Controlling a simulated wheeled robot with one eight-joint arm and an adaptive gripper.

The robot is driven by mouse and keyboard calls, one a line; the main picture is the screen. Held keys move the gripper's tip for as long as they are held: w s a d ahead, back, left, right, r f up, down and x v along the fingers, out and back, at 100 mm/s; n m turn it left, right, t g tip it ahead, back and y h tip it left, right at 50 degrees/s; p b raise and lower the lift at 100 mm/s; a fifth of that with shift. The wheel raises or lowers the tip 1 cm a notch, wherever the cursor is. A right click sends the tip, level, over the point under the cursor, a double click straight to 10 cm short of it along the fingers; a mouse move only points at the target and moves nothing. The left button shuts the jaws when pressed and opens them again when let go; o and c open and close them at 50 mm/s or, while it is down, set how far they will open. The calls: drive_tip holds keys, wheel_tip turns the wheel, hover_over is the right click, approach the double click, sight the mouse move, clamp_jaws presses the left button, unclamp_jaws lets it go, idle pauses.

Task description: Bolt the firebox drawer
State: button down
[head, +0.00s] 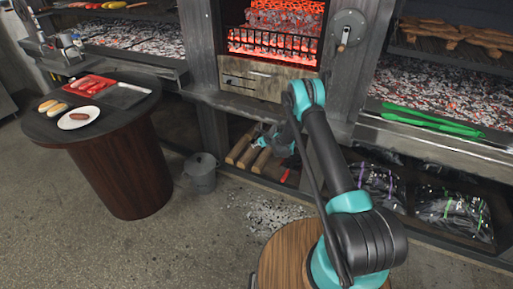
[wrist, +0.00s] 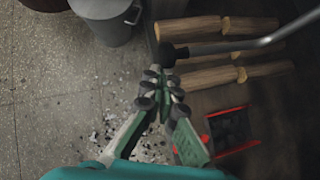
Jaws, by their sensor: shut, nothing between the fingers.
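The firebox drawer (head: 275,88) has a worn, pale front below the glowing firebox (head: 275,30). It looks pushed in, with a small handle (head: 260,74) at its upper middle. A thin dark bar, perhaps the bolt (head: 240,82), lies across its left part; its exact position is too small to tell. My gripper (head: 262,134) hangs below the drawer, in front of the log shelf, partly hidden by my arm. In the wrist view my gripper (wrist: 160,84) points downward with its fingertips together and nothing between them. The drawer front cannot be made out there.
A dark-ended metal rod (wrist: 215,46) crosses close to the fingertips in the wrist view. Split logs (wrist: 222,75) and a red-edged item (wrist: 230,130) lie below. A grey bucket (head: 201,172) stands on the floor at left. A round table (head: 130,150) stands further left.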

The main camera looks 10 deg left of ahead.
drive_tip(key=shift+r, duration=0.1)
wheel_tip(320, 180, up, 7)
drive_tip(key=shift+f, duration=0.2)
idle(0.4)
wheel_tip(320, 180, down, 3)
drive_tip(key=s+d, duration=0.1)
drive_tip(key=d, duration=0.1)
drive_tip(key=v, duration=0.9)
drive_tip(key=shift+s, duration=0.3)
drive_tip(key=shift+r, duration=0.15)
